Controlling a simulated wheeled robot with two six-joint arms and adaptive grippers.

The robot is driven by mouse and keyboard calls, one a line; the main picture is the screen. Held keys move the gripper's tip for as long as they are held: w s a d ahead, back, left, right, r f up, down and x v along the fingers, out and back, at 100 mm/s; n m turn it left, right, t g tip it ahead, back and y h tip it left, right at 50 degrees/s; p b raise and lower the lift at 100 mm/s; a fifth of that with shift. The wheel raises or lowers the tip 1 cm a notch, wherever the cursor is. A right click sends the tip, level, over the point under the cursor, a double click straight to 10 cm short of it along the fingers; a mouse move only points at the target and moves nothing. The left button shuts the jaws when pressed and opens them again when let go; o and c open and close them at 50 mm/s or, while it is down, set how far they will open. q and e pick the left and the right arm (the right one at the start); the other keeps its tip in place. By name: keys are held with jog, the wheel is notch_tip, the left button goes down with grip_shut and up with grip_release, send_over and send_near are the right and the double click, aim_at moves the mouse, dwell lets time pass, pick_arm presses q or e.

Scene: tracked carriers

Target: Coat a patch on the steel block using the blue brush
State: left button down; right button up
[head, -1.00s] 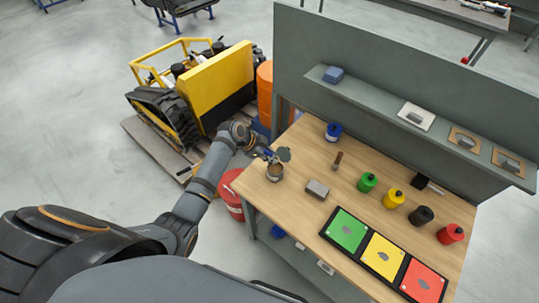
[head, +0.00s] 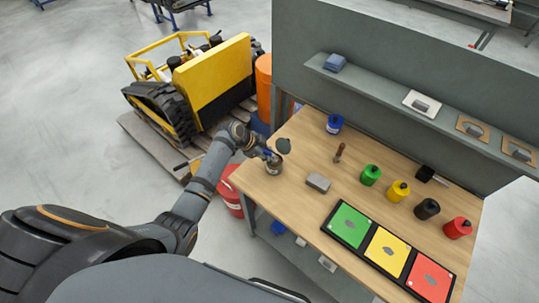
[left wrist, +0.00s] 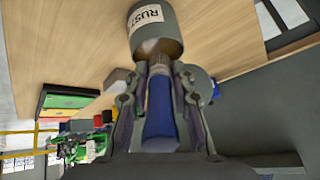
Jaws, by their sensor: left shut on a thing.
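My left gripper (head: 268,154) is shut on the blue brush (left wrist: 161,118), whose blue handle lies between the fingers in the left wrist view. The tin (head: 273,168) stands on the bench right under the gripper; its label in the left wrist view (left wrist: 150,18) begins "RUST". My right gripper is not in view.
A grey disc (head: 284,145) shows beside the gripper. Behind the block are a brown-handled tool (head: 339,152), a blue container (head: 334,124) and several coloured bottles (head: 398,191). A green, yellow and red panel (head: 386,251) lies in front. A shelf (head: 385,88) overhangs the back.

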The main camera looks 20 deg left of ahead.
pick_arm(q)
jog(key=shift+f+b, duration=0.5)
jog(key=shift+f, duration=0.1)
dwell(0.6)
jog(key=shift+f, duration=0.1)
dwell(0.9)
notch_tip(320, 180, up, 7)
jog(key=p, duration=0.6)
dwell(0.6)
